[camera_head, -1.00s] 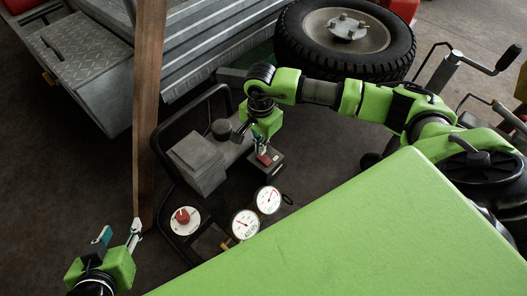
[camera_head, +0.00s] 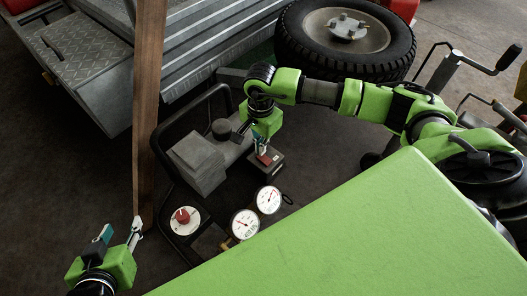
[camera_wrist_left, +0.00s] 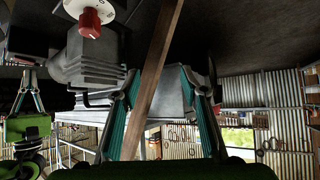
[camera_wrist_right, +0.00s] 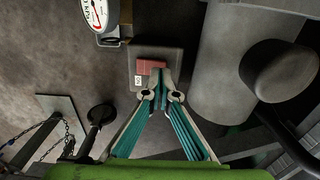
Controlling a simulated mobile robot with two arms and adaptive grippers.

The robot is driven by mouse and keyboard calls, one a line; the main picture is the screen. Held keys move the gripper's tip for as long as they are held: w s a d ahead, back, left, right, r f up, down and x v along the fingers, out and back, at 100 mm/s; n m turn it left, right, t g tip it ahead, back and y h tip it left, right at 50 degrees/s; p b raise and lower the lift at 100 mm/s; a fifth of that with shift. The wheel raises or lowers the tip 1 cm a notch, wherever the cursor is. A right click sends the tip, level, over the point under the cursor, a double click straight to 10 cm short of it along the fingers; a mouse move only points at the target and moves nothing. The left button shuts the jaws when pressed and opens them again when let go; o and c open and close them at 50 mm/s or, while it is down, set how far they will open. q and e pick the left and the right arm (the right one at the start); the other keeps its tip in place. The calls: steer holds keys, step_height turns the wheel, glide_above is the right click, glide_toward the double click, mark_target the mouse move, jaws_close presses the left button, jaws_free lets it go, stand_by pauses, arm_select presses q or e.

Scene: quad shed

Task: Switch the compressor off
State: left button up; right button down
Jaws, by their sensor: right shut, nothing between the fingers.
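The compressor (camera_head: 206,168) stands on the floor in a black tube frame, with a grey finned block. Its dark switch box (camera_head: 279,162) carries a red rocker switch (camera_wrist_right: 150,67), with a small white label (camera_wrist_right: 138,80) beside it in the right wrist view. My right gripper (camera_wrist_right: 161,88) is shut and empty, its tips right at the rocker and covering part of it. I cannot tell whether they touch it or which way the rocker is tipped. My left gripper (camera_wrist_left: 158,75) is open and empty, also in the head view at lower left (camera_head: 122,234), away from the switch.
A red knob on a white dial (camera_head: 183,216) and two white gauges (camera_head: 244,224) sit at the compressor's front. A wooden post (camera_head: 148,110) rises close to my left gripper. A tyre (camera_head: 345,38) and metal trailer (camera_head: 80,60) stand behind. A green surface (camera_head: 370,235) fills the lower right.

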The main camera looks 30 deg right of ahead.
arm_select(q)
steer(key=shift+w+r, duration=0.1)
steer(key=shift+w+d+r, duration=0.1)
steer(key=shift+w+r, duration=0.1)
steer(key=shift+r, duration=0.05)
arm_select(e)
steer(key=shift+f, duration=0.1)
arm_select(q)
steer(key=shift+w+d+r+t, duration=0.2)
steer(key=shift+w+r+t, duration=0.25)
steer(key=shift+w+t, duration=0.05)
arm_select(e)
steer(key=shift+f, duration=0.15)
stand_by(0.4)
arm_select(q)
steer(key=shift+w+d+r+t+h+b, duration=0.15)
steer(key=shift+w+d+r+t+b, duration=0.1)
steer(key=shift+w+r+t, duration=0.3)
steer(key=shift+w+d+r+t+h+b, duration=0.15)
steer(key=shift+w+r+t+b, duration=0.2)
steer(key=shift+r, duration=0.4)
arm_select(e)
steer(key=shift+f, duration=0.35)
stand_by(0.4)
